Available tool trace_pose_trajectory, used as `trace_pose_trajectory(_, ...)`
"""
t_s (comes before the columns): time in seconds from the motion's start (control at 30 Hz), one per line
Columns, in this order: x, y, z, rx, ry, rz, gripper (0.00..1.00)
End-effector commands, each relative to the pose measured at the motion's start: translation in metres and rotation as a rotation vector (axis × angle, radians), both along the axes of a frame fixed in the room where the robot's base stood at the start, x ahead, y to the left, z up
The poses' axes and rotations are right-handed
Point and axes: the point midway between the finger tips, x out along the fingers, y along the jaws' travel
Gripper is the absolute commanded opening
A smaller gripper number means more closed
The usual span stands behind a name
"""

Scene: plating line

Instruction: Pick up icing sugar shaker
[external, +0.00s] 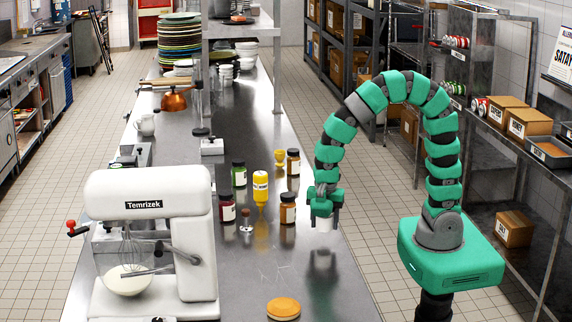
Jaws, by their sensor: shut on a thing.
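My gripper (324,212) points down over the right part of the steel counter (265,215). It is shut on a small whitish cylinder, the icing sugar shaker (324,223), whose lower part shows below the jaws. Its upper part is hidden by the gripper. The shaker looks upright and seems to hang above the counter, with a dark reflection below it.
Left of my gripper stand several jars and bottles, including a brown jar (288,208) and a yellow bottle (261,188). A white stand mixer (150,235) fills the front left. An orange round item (284,309) lies near the front. The counter below the shaker is clear.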

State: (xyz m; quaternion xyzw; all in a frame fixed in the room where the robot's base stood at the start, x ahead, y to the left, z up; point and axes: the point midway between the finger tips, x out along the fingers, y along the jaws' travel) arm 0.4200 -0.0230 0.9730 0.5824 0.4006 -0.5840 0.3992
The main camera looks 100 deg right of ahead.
Motion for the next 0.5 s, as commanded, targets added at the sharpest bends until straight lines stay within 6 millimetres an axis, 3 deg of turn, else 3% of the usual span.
trace_pose_trajectory(0.3,-0.059,0.003,0.007,-0.001,-0.004,0.0,0.26)
trace_pose_trajectory(0.5,-0.085,0.005,0.009,-0.001,-0.005,0.0,0.26)
